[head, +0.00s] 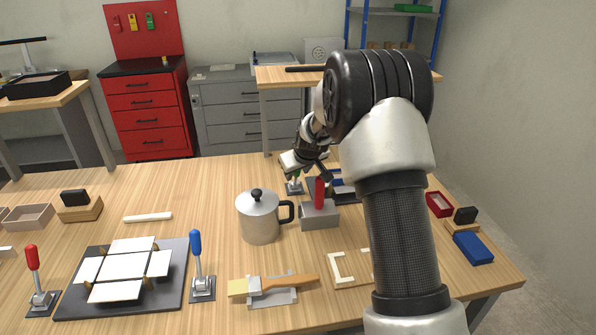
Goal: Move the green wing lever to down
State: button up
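The green wing lever (297,176) stands near the far edge of the table, on a small metal base. Only a little of its green handle shows, because my gripper is in front of and over it. My gripper (308,168) points down at the lever, very close to it. I cannot tell whether the fingers touch the handle or whether they are open or shut. A red lever (31,259) and a blue lever (196,247) stand upright on either side of a black plate (72,296) carrying a white cross-shaped blank (115,291).
A metal pot (259,219) and a grey block with a red handle (319,215) stand close in front of the green lever. A brush (275,285) lies at the front. My arm hides part of the right side. Bare wood lies left of the pot.

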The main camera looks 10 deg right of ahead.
jog(key=v, duration=1.7)
jog(key=shift+s+r, duration=0.15)
dwell(3.8)
